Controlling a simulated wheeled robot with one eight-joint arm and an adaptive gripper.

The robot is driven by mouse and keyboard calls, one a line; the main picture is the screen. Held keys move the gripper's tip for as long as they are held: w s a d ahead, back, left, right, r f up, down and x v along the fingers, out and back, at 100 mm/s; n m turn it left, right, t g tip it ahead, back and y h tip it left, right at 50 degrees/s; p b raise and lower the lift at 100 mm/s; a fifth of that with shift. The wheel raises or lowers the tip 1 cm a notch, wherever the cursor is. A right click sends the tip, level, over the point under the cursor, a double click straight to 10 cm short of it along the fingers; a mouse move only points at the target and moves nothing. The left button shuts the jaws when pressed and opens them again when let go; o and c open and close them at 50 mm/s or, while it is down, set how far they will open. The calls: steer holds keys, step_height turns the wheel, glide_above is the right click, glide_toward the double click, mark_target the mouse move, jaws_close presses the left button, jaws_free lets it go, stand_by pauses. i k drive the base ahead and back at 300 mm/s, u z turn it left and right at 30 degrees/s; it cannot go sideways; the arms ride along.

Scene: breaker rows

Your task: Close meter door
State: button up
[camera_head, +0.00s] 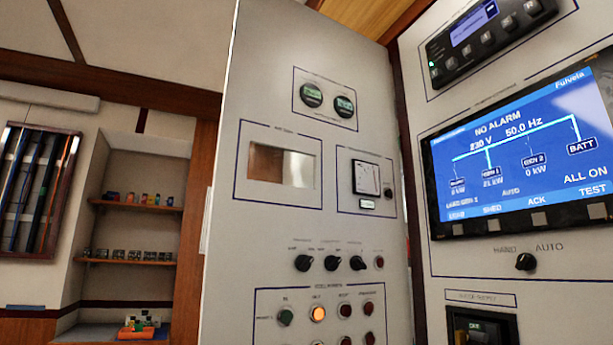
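The meter door (262,90) appears to be the tall light-grey panel in the middle, which carries two round meters (328,99), a square dial meter (367,178), a small window (281,165), knobs and lamps. It stands at an angle to the fixed panel (460,262) on the right, and looks swung open. A dark brown strip (398,120) runs between the two. The lower part of the door is cut off by the frame. My gripper is not in view.
The right panel holds a blue screen (520,155), a small controller (488,42), a knob (525,261) and a breaker (482,325). At the left are a niche with shelves (135,205) of small items and a wall case (33,190) of coloured rods.

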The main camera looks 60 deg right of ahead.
mark_target(301, 80)
steer(key=k, duration=1.15)
steer(key=z, duration=1.8)
